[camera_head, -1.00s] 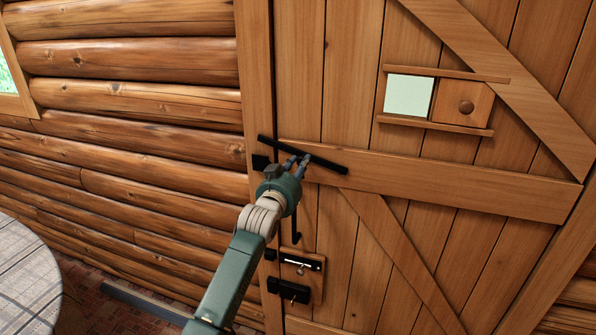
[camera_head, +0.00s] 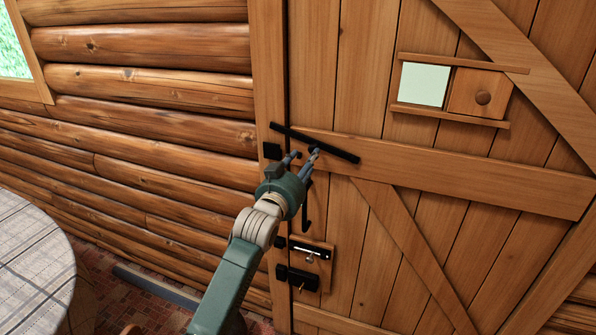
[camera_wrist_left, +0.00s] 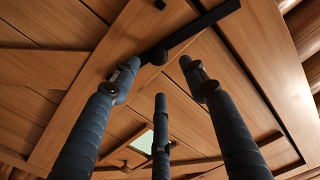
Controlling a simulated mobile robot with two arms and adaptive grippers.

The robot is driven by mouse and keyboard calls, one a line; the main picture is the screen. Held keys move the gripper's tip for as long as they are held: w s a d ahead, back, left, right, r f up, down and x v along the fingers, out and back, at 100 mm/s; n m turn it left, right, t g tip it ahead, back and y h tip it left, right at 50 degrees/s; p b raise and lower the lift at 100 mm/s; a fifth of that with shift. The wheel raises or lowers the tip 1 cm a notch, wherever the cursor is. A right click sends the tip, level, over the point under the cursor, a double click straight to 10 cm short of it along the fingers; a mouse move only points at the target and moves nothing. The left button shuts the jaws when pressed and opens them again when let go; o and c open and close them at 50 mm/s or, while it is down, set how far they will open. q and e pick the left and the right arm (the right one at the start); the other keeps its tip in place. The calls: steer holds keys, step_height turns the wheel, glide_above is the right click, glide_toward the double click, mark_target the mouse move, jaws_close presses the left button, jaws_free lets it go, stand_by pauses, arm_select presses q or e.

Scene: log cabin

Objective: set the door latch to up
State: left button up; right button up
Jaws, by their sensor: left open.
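The door latch is a black bar (camera_head: 340,153) on the wooden door's horizontal plank. It is tilted, with its left end higher than its right, and the left end reaches the door frame above a black catch (camera_head: 271,151). My left gripper (camera_head: 303,155) is open and empty, with its fingertips just below the middle of the bar. In the left wrist view the bar (camera_wrist_left: 205,24) runs diagonally beyond my spread fingers (camera_wrist_left: 160,82); its lower end is close to the left fingertip. I cannot tell whether they touch. My right gripper is not in view.
A black handle (camera_head: 306,208) and two bolts (camera_head: 312,254) (camera_head: 297,278) are below on the door's left edge. A sliding window panel (camera_head: 480,94) is at upper right. A round table with a checked cloth (camera_head: 35,255) stands at lower left, by the log wall (camera_head: 150,120).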

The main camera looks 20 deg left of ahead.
arm_select(q)
steer(key=s, duration=0.6)
steer(key=shift+r, duration=0.1)
steer(key=s+f+g+b, duration=0.1)
steer(key=s+f+g, duration=0.2)
steer(key=f, duration=1.6)
steer(key=s+f+g+b, duration=0.2)
steer(key=s+f+g, duration=0.15)
steer(key=f, duration=1.55)
steer(key=s+f+g+b, duration=0.1)
steer(key=s+f+g, duration=0.1)
steer(key=s+f, duration=0.75)
steer(key=s+f+g, duration=0.2)
steer(key=s+f, duration=0.4)
steer(key=f, duration=0.6)
steer(key=s+f+g, duration=0.2)
steer(key=s+f, duration=0.4)
steer(key=s, duration=0.7)
steer(key=s+f+g+b, duration=0.1)
steer(key=s+f+g, duration=0.1)
steer(key=s+f, duration=0.5)
steer(key=s+f+n+g+b, duration=0.1)
steer(key=s+f, duration=0.5)
steer(key=s, duration=1.3)
steer(key=shift+s+a+f+g+y, duration=0.15)
steer(key=shift+a+f+g+y, duration=0.15)
steer(key=shift+g, duration=0.45)
